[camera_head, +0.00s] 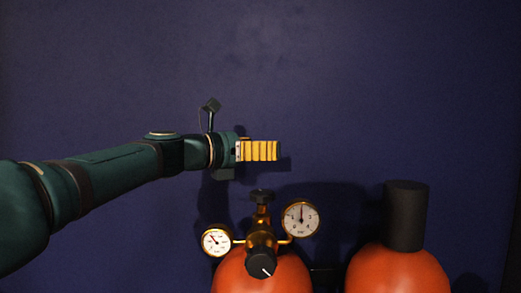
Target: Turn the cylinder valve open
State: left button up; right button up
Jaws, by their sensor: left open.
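An orange gas cylinder (232,275) stands at the bottom middle, with a brass regulator on top. A small black valve knob (262,195) sits at the top of the brass fitting. A larger black knob (261,264) with a white mark faces me lower down. Two round white gauges flank the brass body, the left gauge (216,241) lower than the right gauge (301,218). My left gripper (268,151), with yellow ribbed fingers, points right above the small black knob in the picture, apart from it. It is open and empty. My right gripper is out of view.
A second orange cylinder (398,273) with a tall black cap (406,215) stands at the right. A plain dark blue wall (400,80) is behind everything. The space above the cylinders and right of my left gripper is clear.

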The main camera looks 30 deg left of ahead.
pick_arm(q)
jog(key=shift+a+f+m, duration=0.2)
jog(key=shift+m, duration=0.5)
jog(key=a+f+m+g+h+p, duration=0.1)
jog(key=a+f+m+g+h, duration=0.15)
jog(key=m, duration=0.65)
jog(key=m+g+h+p, duration=0.3)
jog(key=m+g+h, duration=0.25)
jog(key=m, duration=2.75)
send_near(261, 192)
jog(key=x, duration=0.3)
jog(key=p+x, duration=0.1)
jog(key=x, duration=0.6)
jog(key=shift+w+a+f+p, duration=0.1)
jog(key=shift+w+f+p, duration=0.05)
jog(key=shift+f+p, duration=0.25)
jog(key=c, duration=1.2)
